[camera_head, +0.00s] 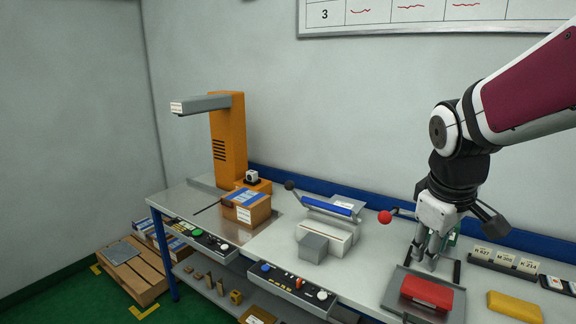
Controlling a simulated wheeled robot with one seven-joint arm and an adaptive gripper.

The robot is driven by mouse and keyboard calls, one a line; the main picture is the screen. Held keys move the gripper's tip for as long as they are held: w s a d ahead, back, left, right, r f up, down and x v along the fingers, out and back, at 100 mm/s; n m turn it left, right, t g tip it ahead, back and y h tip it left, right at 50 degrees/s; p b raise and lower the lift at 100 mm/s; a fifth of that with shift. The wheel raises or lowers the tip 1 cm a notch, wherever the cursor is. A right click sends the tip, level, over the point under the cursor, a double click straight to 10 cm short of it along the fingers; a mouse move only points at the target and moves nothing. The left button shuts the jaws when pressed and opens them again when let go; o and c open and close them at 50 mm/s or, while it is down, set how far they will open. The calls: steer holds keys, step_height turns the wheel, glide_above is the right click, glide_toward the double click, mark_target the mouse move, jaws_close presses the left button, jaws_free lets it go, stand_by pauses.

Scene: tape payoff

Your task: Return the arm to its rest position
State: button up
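My arm comes in from the upper right, with a maroon link and a black and white wrist. My gripper (427,257) points down over the right part of the bench, just behind the red block (427,291). Its two grey fingers look apart, and I see nothing held between them. The fingertips are close to the grey tray (453,311) that the red block lies on; I cannot tell whether they touch it.
A red-ball lever (385,217) is left of my wrist. Also on the bench (369,283) are a blue-roller device (330,208), an orange column machine (229,140) with a box (246,209), a yellow block (515,307) and label blocks (504,262). Air above the bench's left is mostly free.

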steer(key=s+a+m+t+y+b, duration=0.1)
steer(key=s+a+m, duration=0.2)
steer(key=s, duration=0.3)
steer(key=s+a+r+m+t+y+b, duration=0.1)
steer(key=s+a+m, duration=0.2)
steer(key=s, duration=0.4)
steer(key=shift+s+a, duration=0.2)
steer(key=shift+s, duration=0.05)
steer(key=shift+r, duration=0.15)
stand_by(1.1)
